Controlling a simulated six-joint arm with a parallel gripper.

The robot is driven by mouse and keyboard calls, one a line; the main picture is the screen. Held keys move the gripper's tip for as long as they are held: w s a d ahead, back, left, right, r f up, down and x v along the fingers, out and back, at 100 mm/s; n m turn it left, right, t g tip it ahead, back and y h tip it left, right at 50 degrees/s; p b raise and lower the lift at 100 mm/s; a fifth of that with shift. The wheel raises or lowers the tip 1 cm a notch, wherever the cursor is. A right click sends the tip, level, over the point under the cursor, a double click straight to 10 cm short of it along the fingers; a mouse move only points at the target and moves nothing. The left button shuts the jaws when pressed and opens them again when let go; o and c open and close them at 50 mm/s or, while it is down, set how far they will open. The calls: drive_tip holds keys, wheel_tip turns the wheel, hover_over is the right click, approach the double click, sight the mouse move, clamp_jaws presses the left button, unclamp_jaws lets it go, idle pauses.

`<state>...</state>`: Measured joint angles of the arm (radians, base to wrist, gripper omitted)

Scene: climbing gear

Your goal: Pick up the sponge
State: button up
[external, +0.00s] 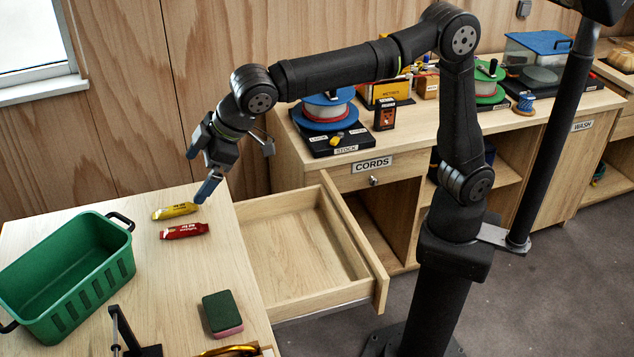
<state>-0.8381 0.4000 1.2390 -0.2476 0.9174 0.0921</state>
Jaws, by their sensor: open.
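The sponge (222,314) lies flat on the wooden table near its front right edge. It has a dark green top and a pink lower layer. My gripper (200,172) is open and empty. It hangs over the far part of the table, above and close to the yellow wrapped bar, well behind the sponge in the picture. Nothing covers the sponge.
A yellow bar (175,211) and a red bar (184,231) lie on the table (160,275). A green basket (70,265) stands left. A black stand (128,335) is left of the sponge. An empty open drawer (300,245) juts out right of the table.

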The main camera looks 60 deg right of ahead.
drive_tip(key=s+a+f+g, duration=0.1)
drive_tip(key=s+a+g, duration=0.1)
drive_tip(key=s+a, duration=0.35)
drive_tip(key=s+a+f+g, duration=0.1)
drive_tip(key=s+a+g, duration=0.15)
drive_tip(key=s, duration=0.55)
approach(223, 309)
drive_tip(key=shift+t+h, duration=0.25)
drive_tip(key=shift+h, duration=0.15)
drive_tip(key=x, duration=0.4)
drive_tip(key=shift+s+a, duration=0.2)
drive_tip(key=shift+a, duration=0.15)
drive_tip(key=shift+x, duration=2.85)
drive_tip(key=c, duration=0.8)
